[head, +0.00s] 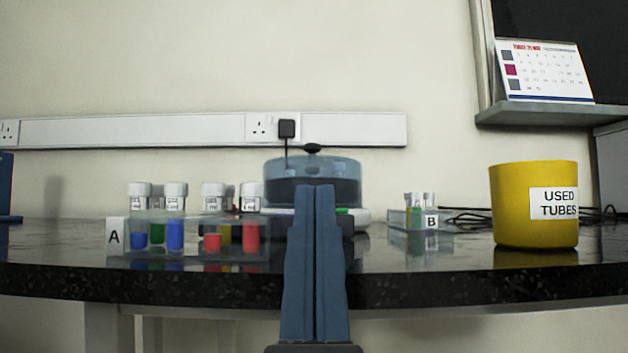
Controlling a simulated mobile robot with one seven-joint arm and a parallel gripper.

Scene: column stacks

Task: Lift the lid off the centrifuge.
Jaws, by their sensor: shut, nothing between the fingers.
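The centrifuge (360,214) stands on the dark bench, with a white base and a bluish see-through lid (340,171) on top. The lid has a dark knob (312,148) at its top centre and sits on the centrifuge. My gripper (317,188) is in front of the centrifuge, its two blue fingers together and pointing up, with nothing between them. The fingertips overlap the lower part of the lid in the picture, below the knob. My fingers hide the middle of the centrifuge base. How far the tips are from the lid I cannot tell.
Rack A (190,240) with several capped colour-filled tubes stands left of the centrifuge. Small rack B (410,219) is to the right. A yellow USED TUBES bin (515,205) stands further right, with black cables (468,215) behind. A wall socket strip (180,130) runs behind.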

